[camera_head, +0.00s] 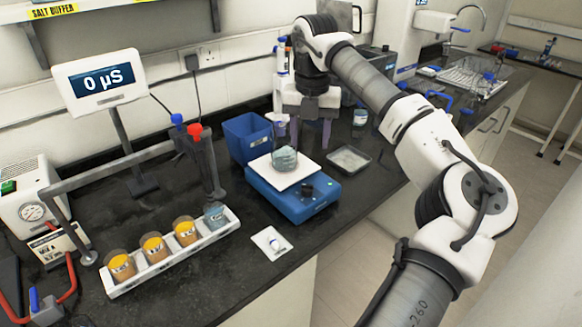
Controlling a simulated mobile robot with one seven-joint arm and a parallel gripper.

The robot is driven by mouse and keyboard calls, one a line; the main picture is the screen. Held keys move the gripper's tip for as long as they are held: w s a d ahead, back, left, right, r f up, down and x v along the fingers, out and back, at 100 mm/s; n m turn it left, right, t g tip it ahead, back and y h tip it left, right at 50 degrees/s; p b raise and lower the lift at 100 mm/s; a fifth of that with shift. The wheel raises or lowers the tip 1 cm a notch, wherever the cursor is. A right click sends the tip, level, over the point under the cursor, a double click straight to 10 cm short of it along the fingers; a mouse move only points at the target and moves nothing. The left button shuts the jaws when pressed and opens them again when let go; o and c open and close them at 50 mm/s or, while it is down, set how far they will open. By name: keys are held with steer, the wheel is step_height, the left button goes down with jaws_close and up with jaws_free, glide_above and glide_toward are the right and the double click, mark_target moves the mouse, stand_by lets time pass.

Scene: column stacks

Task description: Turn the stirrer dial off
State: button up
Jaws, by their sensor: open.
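The blue stirrer (292,206) sits on the dark bench near the middle, with a white top plate. A small glass beaker (284,161) stands on the plate. The black dial (307,190) is on the stirrer's front face; its marking is too small to read. A small green light shows to its right. My gripper (311,140) points down with its fingers apart and empty. In the picture it is above and behind the stirrer, apart from the dial. My arm reaches in from the right.
A blue bin (247,138) stands left of the stirrer and a shallow tray (348,158) to its right. A white rack (172,252) holds several cups at front left. A meter (101,82) reads 0 µS.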

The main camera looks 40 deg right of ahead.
mark_target(308, 185)
step_height(308, 185, down, 14)
steer(key=p, duration=0.4)
steer(key=shift+w+d+r, duration=0.1)
steer(key=shift+r, duration=0.05)
steer(key=shift+c, duration=0.3)
steer(key=c, duration=0.9)
